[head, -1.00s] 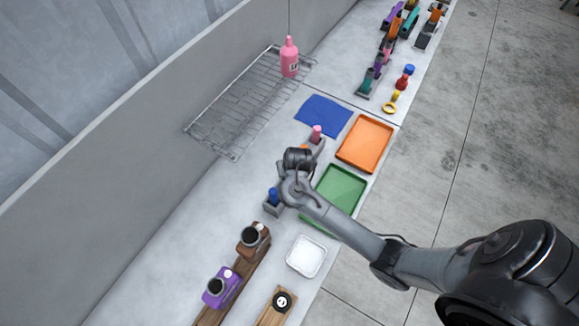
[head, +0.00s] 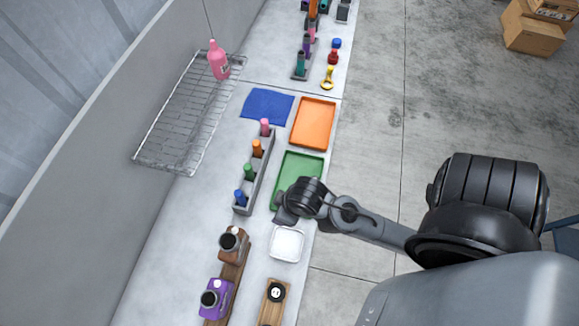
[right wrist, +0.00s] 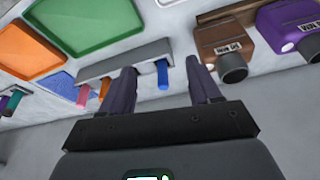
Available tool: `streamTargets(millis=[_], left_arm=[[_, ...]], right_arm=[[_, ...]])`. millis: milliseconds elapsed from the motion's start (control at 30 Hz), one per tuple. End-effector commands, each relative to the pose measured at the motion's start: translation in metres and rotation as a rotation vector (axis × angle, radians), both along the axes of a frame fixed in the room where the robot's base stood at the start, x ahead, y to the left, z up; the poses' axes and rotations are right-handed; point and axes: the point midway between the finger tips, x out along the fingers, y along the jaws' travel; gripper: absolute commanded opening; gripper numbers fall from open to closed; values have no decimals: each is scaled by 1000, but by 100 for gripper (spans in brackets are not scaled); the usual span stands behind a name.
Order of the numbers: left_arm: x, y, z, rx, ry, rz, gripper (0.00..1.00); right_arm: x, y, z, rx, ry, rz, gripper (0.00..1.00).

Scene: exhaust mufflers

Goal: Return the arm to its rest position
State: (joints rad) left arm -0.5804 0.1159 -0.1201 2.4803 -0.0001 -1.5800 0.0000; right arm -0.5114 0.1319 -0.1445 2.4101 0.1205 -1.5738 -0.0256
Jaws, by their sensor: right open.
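My right arm comes in from the right in the head view, and its gripper (head: 286,213) hangs over the near end of the green tray (head: 301,168). In the right wrist view the gripper (right wrist: 165,88) shows two dark fingers spread wide with nothing between them. A blue-handled tool (right wrist: 162,75) in the grey holder (right wrist: 130,60) appears behind the gap, apart from the fingers. In the head view the holder stands left of the gripper with pink, orange, green and blue handles. My left gripper is not in view.
An orange tray (head: 314,122), a blue cloth (head: 267,105) and a white dish (head: 286,244) lie on the bench. Brown (head: 233,243) and purple (head: 215,297) mufflers stand at the near left. A wire rack (head: 180,125) with a pink bottle (head: 218,59) is along the wall.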

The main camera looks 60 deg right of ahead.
Motion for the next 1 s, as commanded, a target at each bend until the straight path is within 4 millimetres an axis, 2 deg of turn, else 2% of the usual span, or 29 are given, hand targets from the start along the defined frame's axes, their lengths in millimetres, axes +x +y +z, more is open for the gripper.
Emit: streamTargets(millis=[33, 167, 567, 667, 900, 1000], left_arm=[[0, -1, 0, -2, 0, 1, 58], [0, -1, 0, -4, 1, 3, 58], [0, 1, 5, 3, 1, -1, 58], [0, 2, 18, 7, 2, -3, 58], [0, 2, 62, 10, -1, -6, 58], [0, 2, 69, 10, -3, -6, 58]], right_arm=[[-10, 1, 4, -7, 3, 23, 62], [-21, 3, 11, -18, 2, 59, 62], [-22, 3, 17, -21, 2, 66, 62], [-22, 3, 31, -21, 2, 66, 62], [-22, 4, 73, -21, 2, 66, 62], [-22, 4, 80, -21, 1, 67, 62]])
